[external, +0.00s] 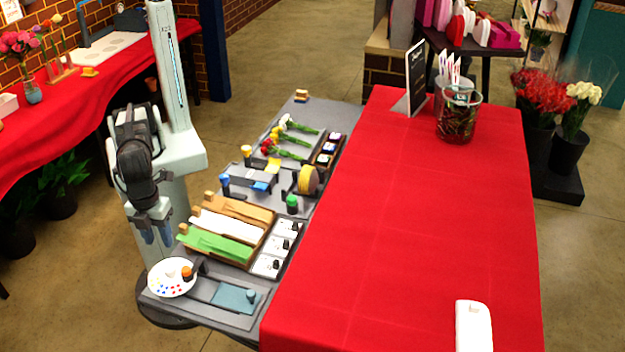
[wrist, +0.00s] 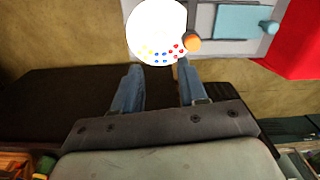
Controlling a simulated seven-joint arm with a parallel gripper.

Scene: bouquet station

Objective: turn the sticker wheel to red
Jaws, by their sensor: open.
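The sticker wheel (external: 168,288) is a white disc with coloured dots, lying flat at the near left corner of the grey station. In the wrist view the wheel (wrist: 157,25) is at the top, bright white. Its yellow, blue and red dots run along the edge closest to my fingers, yellow at left and red at right. An orange knob (external: 187,273) stands at its right edge; the knob (wrist: 193,43) also shows in the wrist view. My gripper (external: 156,234) is open and empty, pointing down above and behind the wheel. Its two blue fingers (wrist: 160,76) are apart.
A blue-grey pad (external: 233,298) lies right of the wheel. Green, white and tan paper strips (external: 217,246) fill a tray behind it, with small white squares (external: 275,245) alongside. A red-covered table (external: 400,230) borders the station on the right.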

